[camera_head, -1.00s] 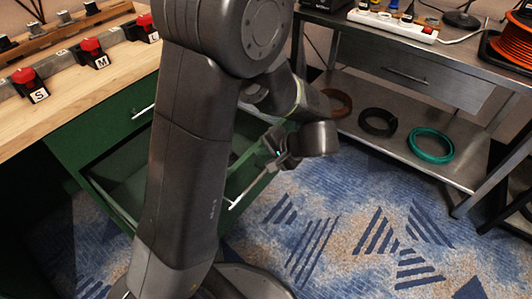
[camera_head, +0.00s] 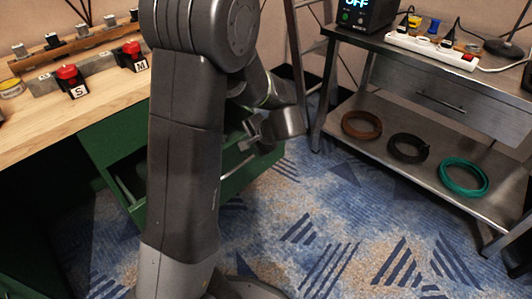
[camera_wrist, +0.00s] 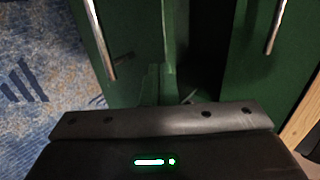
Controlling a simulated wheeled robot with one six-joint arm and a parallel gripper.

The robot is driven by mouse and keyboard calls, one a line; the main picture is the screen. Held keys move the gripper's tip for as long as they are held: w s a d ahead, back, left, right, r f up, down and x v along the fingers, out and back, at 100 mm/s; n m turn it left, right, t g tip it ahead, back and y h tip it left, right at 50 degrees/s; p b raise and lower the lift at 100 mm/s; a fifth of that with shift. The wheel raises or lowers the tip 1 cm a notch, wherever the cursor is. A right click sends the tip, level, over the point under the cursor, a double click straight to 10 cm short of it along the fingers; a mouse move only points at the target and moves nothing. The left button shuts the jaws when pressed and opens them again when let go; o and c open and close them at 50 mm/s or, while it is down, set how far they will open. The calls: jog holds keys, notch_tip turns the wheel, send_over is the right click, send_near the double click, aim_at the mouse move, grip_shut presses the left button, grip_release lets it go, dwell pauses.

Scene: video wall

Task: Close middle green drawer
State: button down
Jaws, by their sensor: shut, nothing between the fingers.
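The green drawer (camera_head: 238,182) is pulled out from the green cabinet under the wooden worktop. In the head view my arm covers much of it, and part of its open inside shows left of the arm. In the wrist view its green front (camera_wrist: 125,72) with a silver bar handle (camera_wrist: 100,42) stands left of a dark gap. Another green front (camera_wrist: 247,60) with a handle (camera_wrist: 276,22) is at the right. My gripper (camera_head: 250,133) is shut and empty, close to the pulled-out drawer's front. I cannot tell whether it touches. The fingertips are not clear in the wrist view.
The wooden worktop (camera_head: 115,95) carries red buttons marked S and M. A metal table (camera_head: 430,75) at the right holds a power strip (camera_head: 430,48), with brown, black and green coils on its lower shelf. Patterned blue carpet (camera_head: 320,230) is open in front.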

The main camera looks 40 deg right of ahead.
jog(key=w+a, duration=0.1)
jog(key=w, duration=1.3)
jog(key=shift+w, duration=0.3)
